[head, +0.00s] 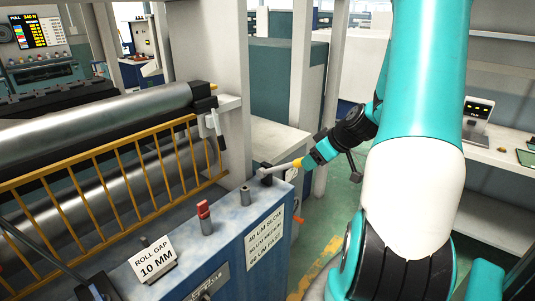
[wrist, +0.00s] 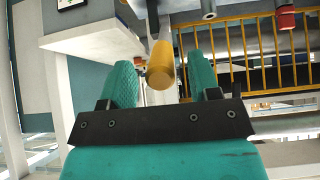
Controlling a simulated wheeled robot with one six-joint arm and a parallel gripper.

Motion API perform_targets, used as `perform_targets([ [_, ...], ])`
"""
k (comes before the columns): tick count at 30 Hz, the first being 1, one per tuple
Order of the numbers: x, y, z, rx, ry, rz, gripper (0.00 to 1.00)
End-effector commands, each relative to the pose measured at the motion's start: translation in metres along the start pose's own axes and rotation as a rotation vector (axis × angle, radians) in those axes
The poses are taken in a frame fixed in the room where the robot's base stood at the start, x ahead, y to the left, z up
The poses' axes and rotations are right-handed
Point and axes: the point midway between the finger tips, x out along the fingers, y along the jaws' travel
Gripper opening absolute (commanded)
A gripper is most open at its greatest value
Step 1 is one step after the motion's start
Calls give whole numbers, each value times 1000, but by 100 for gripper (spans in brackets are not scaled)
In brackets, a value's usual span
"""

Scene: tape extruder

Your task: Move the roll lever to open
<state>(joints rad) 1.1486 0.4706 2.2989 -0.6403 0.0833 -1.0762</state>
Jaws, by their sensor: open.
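A lever with a grey shaft and a yellow grip (head: 296,163) sticks out from a dark pivot at the far right corner of the blue machine housing (head: 228,247). It lies nearly level and points right, toward my gripper. No label on it is readable. My gripper (head: 308,161) is at the grip's end. In the wrist view, the yellow grip (wrist: 160,66) stands between the two teal fingers (wrist: 161,80), with gaps at both sides. The fingers are open. The arm partly hides the gripper in the head view.
A yellow guard rail (head: 110,172) fronts the metal rollers (head: 95,115). Floor right of the housing looks clear.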

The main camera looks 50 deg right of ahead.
Motion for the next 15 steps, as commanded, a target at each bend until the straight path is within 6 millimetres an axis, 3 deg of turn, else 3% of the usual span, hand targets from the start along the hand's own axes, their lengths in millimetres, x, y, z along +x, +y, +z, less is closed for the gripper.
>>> perform_targets([
  [15, -56, 0, -2, 2, 1, 2, 56],
])
